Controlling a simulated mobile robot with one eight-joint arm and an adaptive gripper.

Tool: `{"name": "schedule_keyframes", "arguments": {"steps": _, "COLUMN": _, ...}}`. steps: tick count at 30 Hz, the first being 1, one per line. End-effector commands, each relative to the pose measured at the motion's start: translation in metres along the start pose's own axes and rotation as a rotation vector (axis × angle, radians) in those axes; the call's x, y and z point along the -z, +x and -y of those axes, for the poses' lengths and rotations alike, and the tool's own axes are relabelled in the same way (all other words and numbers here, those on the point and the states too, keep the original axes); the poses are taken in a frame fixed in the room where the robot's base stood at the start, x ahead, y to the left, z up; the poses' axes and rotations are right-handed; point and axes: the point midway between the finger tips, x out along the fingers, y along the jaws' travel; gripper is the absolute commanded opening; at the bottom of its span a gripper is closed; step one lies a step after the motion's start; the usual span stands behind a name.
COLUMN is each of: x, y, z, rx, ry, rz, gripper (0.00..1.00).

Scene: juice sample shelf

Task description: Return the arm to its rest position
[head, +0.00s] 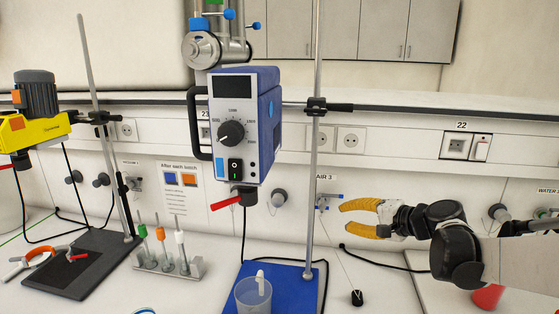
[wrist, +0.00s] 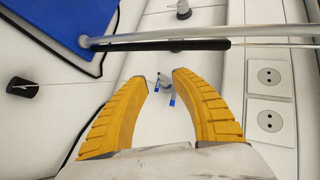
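My gripper (head: 346,218) has yellow ribbed fingers and is at the right of the head view, pointing left. It is in the air in front of the wall, above the bench. In the wrist view my gripper (wrist: 160,85) shows its two fingers spread apart with nothing between them. Past the fingertips, a small blue-handled wall tap (wrist: 163,84) shows in the gap, apart from them. My forearm runs off to the right edge of the head view.
A steel stand rod (head: 316,140) rises left of my gripper from a blue base (head: 290,289), bearing a blue stirrer motor (head: 240,125). A clear beaker (head: 253,296) stands on that base. A red item (head: 488,297) stands below my arm. A black weight (head: 357,298) hangs on a cord.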

Motion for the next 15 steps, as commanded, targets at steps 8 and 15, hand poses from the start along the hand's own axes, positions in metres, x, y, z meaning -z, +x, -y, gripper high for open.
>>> {"name": "schedule_keyframes", "arguments": {"steps": 8, "x": -0.117, "y": -0.065, "z": -0.028, "rx": -0.323, "ry": -0.368, "rz": 0.031, "gripper": 0.32}}
{"name": "schedule_keyframes", "arguments": {"steps": 15, "x": -0.182, "y": -0.136, "z": -0.082, "rx": -0.571, "ry": -0.713, "rz": 0.048, "gripper": 0.32}}
